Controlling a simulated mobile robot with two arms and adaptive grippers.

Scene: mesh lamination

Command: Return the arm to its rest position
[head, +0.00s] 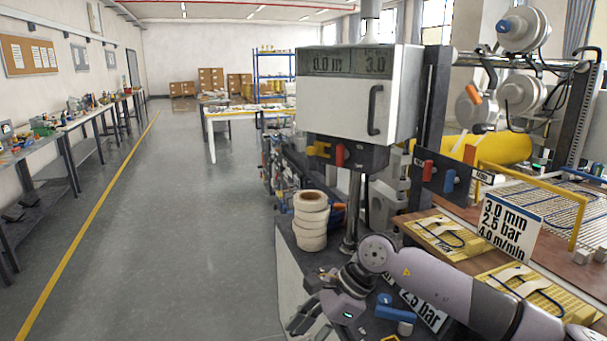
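My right arm comes in from the lower right. My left gripper is not in view.
A white press machine (345,92) with a display stands behind my arm. Blue and white small parts (395,312) sit below my forearm. The grey floor (185,220) at left is clear.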

